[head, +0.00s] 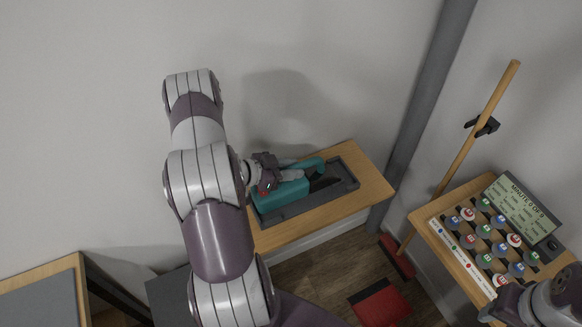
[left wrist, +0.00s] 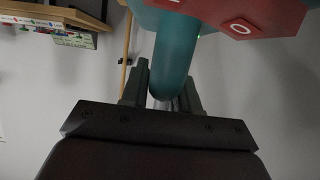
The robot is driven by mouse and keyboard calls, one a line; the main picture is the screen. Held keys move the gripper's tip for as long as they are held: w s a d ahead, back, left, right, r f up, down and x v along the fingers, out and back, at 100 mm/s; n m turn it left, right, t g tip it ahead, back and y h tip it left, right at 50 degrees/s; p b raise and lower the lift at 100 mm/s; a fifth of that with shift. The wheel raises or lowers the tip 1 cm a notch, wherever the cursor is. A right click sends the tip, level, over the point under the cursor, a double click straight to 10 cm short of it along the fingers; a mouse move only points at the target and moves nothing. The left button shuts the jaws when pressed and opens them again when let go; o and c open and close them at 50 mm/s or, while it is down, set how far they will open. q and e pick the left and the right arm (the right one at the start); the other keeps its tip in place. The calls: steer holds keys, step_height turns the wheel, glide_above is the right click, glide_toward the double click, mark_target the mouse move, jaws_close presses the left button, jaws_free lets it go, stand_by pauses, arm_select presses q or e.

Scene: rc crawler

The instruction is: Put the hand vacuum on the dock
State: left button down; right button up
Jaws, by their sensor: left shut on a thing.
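The teal hand vacuum (head: 284,193) is over the left part of a dark grey tray-like dock (head: 307,203) on a wooden shelf. Its rounded end points right. My left gripper (head: 291,175) reaches it from the left and is shut on its teal handle. In the left wrist view the handle (left wrist: 175,58) is between the fingers (left wrist: 165,90), with a red part of the vacuum above right. I cannot tell whether the vacuum touches the dock. Part of my right arm shows at the lower right of the head view; its fingertips cannot be made out.
The wooden shelf (head: 376,186) stands against the wall, with a grey pipe (head: 425,100) to its right. A wooden pole (head: 480,120) leans beyond it. A small table at right holds several round coloured pieces and a sign (head: 522,209). A red dustpan-like thing (head: 380,303) lies on the floor.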

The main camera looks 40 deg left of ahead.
arm_select(q)
steer(key=shift+d, duration=0.1)
steer(key=c, duration=0.8)
jaws_free()
steer(key=shift+c, duration=0.2)
